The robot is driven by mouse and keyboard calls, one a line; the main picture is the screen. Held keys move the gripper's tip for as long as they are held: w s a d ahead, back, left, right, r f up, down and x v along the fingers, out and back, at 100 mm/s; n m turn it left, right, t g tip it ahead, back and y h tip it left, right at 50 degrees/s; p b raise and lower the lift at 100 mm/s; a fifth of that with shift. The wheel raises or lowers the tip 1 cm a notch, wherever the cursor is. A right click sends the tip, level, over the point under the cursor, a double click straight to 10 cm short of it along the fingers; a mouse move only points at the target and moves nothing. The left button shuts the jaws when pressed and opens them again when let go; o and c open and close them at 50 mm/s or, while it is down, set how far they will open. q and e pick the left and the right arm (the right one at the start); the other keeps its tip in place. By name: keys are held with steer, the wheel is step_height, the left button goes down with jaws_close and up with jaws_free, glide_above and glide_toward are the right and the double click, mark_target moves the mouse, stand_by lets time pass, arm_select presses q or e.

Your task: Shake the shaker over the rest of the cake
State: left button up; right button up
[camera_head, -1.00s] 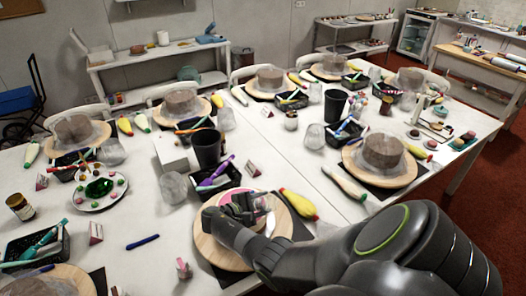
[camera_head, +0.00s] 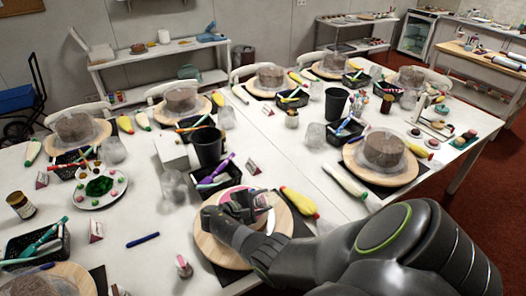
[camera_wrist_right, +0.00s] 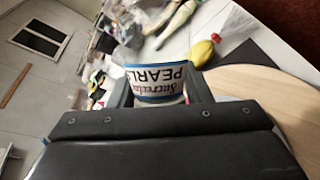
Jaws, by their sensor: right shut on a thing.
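My right gripper (camera_head: 250,207) is shut on the shaker (camera_wrist_right: 157,80), a small container with a white label with dark lettering reading "PEARL" and a blue band. In the head view the shaker is partly hidden by the fingers. The gripper is above the wooden turntable (camera_head: 283,222) in the front middle. The cake (camera_head: 228,194) on it shows only as a pinkish edge behind my gripper; most of its top is hidden. The turntable's pale wood also shows at the right of the wrist view (camera_wrist_right: 262,82). My left gripper is not in view.
Just beyond the turntable are a black tray (camera_head: 218,187) of tools and a dark cup (camera_head: 208,147). A yellow piping bag (camera_head: 300,202) lies right of the turntable. A wrapped cake (camera_head: 384,148) stands farther right.

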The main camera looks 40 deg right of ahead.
steer(key=shift+s+d+r+p, duration=0.15)
steer(key=shift+s+r+p, duration=0.2)
steer(key=shift+p, duration=0.25)
steer(key=shift+w+f+b, duration=0.25)
steer(key=shift+f+b, duration=0.2)
steer(key=shift+b, duration=0.25)
steer(key=shift+w+r, duration=0.1)
steer(key=shift+a+r+n+h, duration=0.1)
steer(key=shift+a+n+h, duration=0.1)
steer(key=shift+n+h, duration=0.1)
steer(key=shift+r, duration=0.1)
